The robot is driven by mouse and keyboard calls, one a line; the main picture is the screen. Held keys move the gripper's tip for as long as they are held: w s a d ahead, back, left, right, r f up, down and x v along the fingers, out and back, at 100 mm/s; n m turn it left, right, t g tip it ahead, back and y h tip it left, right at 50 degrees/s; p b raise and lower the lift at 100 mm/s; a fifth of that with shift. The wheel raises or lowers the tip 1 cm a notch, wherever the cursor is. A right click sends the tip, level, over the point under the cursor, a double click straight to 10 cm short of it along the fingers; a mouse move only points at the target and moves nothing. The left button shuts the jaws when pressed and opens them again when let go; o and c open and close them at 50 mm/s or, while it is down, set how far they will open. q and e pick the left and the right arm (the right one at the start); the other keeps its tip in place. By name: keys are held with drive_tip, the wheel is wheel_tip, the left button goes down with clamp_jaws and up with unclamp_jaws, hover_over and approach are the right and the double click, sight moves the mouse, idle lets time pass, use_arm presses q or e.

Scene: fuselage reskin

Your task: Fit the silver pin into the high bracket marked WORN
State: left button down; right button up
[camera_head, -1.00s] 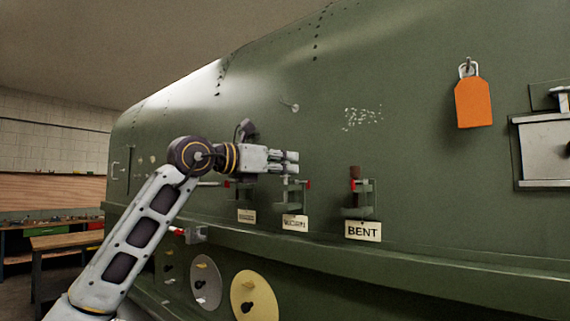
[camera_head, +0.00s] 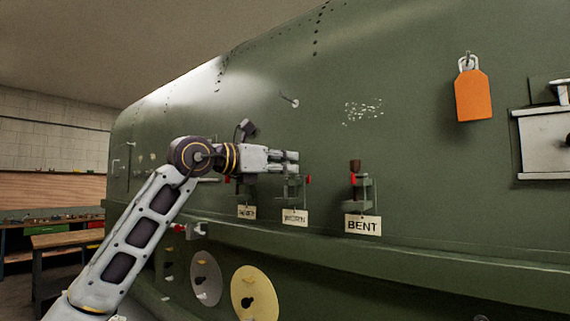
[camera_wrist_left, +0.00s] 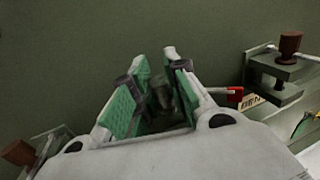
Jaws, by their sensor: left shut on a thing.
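The high bracket marked WORN (camera_head: 292,187) is on the green fuselage side, with its WORN sign (camera_head: 294,217) below it. My left gripper (camera_head: 291,161) is right above this bracket in the head view. In the left wrist view its green-padded fingers (camera_wrist_left: 157,90) are closed around a dark grey metallic piece (camera_wrist_left: 162,97), which I take to be the silver pin. Most of the pin is hidden by the fingers, and I cannot tell whether it touches the bracket. My right gripper is not in view.
The BENT bracket (camera_head: 367,190) with a brown-topped pin (camera_head: 355,165) stands to the right. Another signed bracket (camera_head: 246,190) is to the left, partly behind my arm. An orange tag (camera_head: 473,95) and a grey box (camera_head: 545,145) are farther right. A ledge (camera_head: 440,258) runs below.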

use_arm(q)
drive_tip(key=shift+f, duration=0.35)
drive_tip(key=c, duration=1.3)
unclamp_jaws()
drive_tip(key=shift+s+a+b, duration=0.1)
drive_tip(key=shift+a+b, duration=0.05)
drive_tip(key=shift+b, duration=0.15)
drive_tip(key=shift+b+v, duration=1)
drive_tip(key=shift+v, duration=1.35)
